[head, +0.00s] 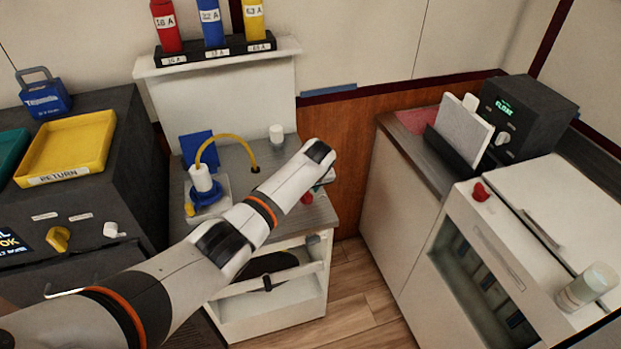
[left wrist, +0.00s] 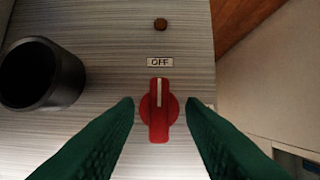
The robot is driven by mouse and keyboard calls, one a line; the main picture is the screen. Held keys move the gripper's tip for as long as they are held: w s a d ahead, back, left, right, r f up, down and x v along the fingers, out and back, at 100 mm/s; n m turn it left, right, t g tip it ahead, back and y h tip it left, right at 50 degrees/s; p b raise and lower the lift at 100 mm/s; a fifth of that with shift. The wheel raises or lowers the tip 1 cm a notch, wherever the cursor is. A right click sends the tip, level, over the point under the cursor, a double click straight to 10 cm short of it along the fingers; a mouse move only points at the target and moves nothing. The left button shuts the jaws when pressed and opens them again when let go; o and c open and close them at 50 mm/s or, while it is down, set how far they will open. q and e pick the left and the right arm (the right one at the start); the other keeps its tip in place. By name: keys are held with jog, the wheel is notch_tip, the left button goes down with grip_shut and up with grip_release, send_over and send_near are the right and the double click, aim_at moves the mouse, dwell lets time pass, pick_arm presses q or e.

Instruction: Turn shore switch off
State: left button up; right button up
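The red rotary switch (left wrist: 160,122) sits on a brushed metal top in the left wrist view. Its white line points straight up at the OFF label (left wrist: 160,62). My left gripper (left wrist: 159,104) is open, with one green finger on each side of the switch's handle. Small gaps show between the fingertips and the handle. In the head view my left arm reaches over the middle counter, and its end hides most of the gripper. A small red part (head: 307,197) shows beside the arm's end; I cannot tell if it is this switch. My right gripper is not in view.
A black round cup (left wrist: 40,75) stands left of the switch. In the head view, a white plug with a yellow cable (head: 226,138) stands on the middle counter (head: 238,165). A yellow tray (head: 68,148) lies at left. Another red knob (head: 480,191) is at right.

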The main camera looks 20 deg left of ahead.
pick_arm(q)
jog(key=v, duration=1.1)
jog(key=shift+f, duration=0.1)
